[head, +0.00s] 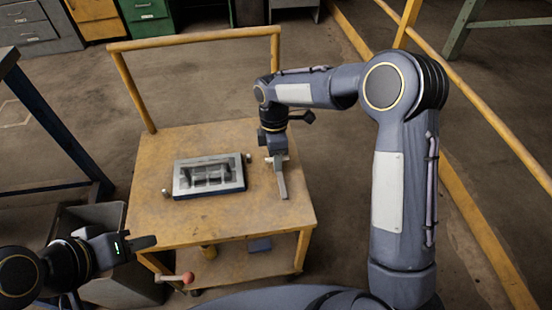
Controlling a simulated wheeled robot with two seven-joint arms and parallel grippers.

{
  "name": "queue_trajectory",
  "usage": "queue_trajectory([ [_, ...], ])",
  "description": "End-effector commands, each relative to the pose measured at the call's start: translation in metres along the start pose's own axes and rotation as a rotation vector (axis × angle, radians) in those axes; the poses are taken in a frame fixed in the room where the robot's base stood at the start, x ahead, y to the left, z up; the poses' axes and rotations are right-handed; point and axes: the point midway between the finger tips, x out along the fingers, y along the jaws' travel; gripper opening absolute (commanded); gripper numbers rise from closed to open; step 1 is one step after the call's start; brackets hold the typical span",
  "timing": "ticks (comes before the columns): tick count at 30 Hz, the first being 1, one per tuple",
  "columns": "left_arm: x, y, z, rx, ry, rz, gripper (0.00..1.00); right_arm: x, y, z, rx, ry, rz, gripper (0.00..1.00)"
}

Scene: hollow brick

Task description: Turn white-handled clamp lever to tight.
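A grey metal brick mould (210,176) with a hollow, ribbed inside sits on the wooden cart top. Small round knobs show at its left end (167,192) and right end (247,158). I cannot make out a clear white clamp handle; a small pale bit (268,159) shows beside my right gripper and may be part of it. My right gripper (281,182) points down over the cart top, right of the mould and apart from its body. Its fingers overlap in this view. My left gripper (143,243) is low at the left, off the cart's front left corner, with nothing visible in it.
The wooden cart (225,222) has a raised rail (195,38) at the back and a lower shelf. A red-ball lever (187,278) sticks out at its front left. A grey bin (120,290) stands at the left. Yellow railings (470,185) run along the right.

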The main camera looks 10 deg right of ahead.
Motion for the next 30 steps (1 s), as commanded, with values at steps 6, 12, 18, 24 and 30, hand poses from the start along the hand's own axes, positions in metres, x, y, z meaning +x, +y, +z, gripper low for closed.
queue_trajectory([
  [6,-0.0002,0.0001,-0.0001,0.000,0.000,0.000,0.36,-0.0001,-0.0001,0.0002,0.001,0.000,0.000,0.33],
  [12,-0.0001,0.0001,-0.0001,0.000,0.000,0.000,0.36,-0.0003,0.0000,0.0001,0.001,0.000,0.000,0.06],
  [18,-0.0004,0.0002,-0.0002,0.000,0.000,0.000,0.36,-0.0006,0.0002,0.0002,0.004,0.001,0.001,0.00],
  [24,-0.0027,0.0012,-0.0013,0.000,0.000,0.000,0.36,-0.0016,0.0003,0.0003,0.043,0.010,0.001,0.00],
  [30,-0.0079,0.0036,-0.0040,0.000,0.000,0.000,0.36,-0.0026,0.0004,0.0010,0.152,0.031,0.001,0.00],
])
